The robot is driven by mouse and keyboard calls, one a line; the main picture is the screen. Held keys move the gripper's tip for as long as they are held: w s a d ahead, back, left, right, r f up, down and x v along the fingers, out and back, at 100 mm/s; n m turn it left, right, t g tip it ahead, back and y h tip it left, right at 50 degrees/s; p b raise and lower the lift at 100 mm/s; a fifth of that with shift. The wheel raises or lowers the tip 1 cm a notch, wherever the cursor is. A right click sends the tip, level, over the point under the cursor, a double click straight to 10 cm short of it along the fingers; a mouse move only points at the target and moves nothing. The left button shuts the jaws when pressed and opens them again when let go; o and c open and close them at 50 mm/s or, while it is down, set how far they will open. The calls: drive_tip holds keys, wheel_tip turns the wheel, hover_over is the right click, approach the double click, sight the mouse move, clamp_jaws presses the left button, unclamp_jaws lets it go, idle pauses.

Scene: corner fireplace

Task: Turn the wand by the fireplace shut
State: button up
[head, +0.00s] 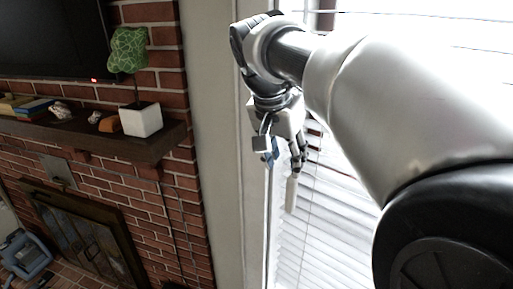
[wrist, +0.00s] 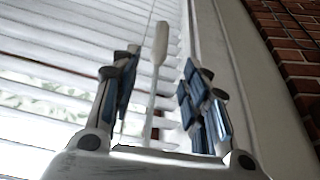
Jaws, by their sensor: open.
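The wand (head: 291,193) is a thin pale rod with a thicker white handle, hanging in front of the white window blind (head: 325,205). In the head view its handle shows just below my gripper (head: 281,155), which points down. In the wrist view the wand (wrist: 158,45) runs between the two fingers of my gripper (wrist: 157,85), with its handle reaching past the fingertips. The fingers, with blue pads, stand apart on either side of it. A gap shows on both sides, and I see no contact. The wand's upper part is hidden behind my gripper and arm.
A pale window frame and wall strip (head: 222,140) stand close to the left of my gripper. Beyond are the brick fireplace wall and a dark mantel (head: 95,136) with a white planter (head: 141,119). The blind slats (wrist: 60,75) lie close behind the fingers.

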sight(292, 198)
drive_tip(key=x, duration=1.7)
drive_tip(key=shift+w, duration=0.2)
drive_tip(key=shift+c, duration=0.2)
clamp_jaws()
